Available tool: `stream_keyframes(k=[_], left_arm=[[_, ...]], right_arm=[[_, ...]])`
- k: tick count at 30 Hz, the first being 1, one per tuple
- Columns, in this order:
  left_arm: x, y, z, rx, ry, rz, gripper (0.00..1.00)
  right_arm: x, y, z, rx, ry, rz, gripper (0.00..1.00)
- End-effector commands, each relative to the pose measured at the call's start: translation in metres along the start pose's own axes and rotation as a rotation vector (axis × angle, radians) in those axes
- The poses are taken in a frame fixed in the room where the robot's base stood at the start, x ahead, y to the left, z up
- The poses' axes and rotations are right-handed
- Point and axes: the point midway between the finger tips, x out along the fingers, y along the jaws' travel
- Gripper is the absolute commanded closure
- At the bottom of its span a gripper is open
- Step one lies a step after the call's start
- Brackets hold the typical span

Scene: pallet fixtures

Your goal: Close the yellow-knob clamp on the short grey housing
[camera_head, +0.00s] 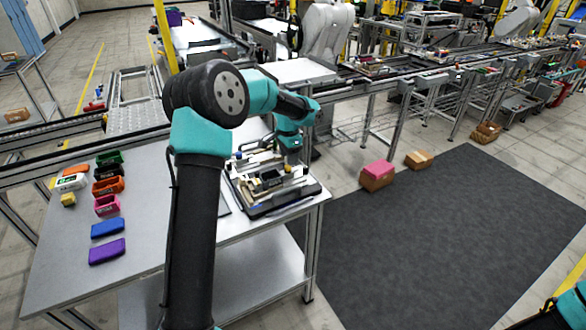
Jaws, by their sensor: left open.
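The dark-framed pallet fixture (290,208) sits near the right end of the grey table. It carries several small grey, white and dark parts. A small dark grey box-like part (270,179) is near its middle; I cannot tell whether it is the short grey housing. My right gripper is out of view.
On the table's left part lie colored bins, including a green one (109,159) and a pink one (107,205), and blue (108,228) and purple (107,251) blocks. A conveyor (440,68) runs behind.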

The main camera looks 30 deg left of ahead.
Motion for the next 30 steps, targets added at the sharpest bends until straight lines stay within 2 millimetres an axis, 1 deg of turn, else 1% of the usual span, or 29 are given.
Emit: stream_keyframes(k=[6, 10, 30], left_arm=[[-0.015, 0.000, 0.000, 0.000, 0.001, -0.001, 0.51], [-0.020, 0.000, 0.000, 0.000, 0.000, 0.000, 0.51], [-0.021, 0.000, 0.000, 0.000, 0.000, 0.000, 0.51]], right_arm=[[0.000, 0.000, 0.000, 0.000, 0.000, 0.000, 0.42], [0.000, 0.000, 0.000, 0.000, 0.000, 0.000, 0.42], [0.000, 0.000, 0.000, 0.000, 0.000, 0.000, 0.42]])
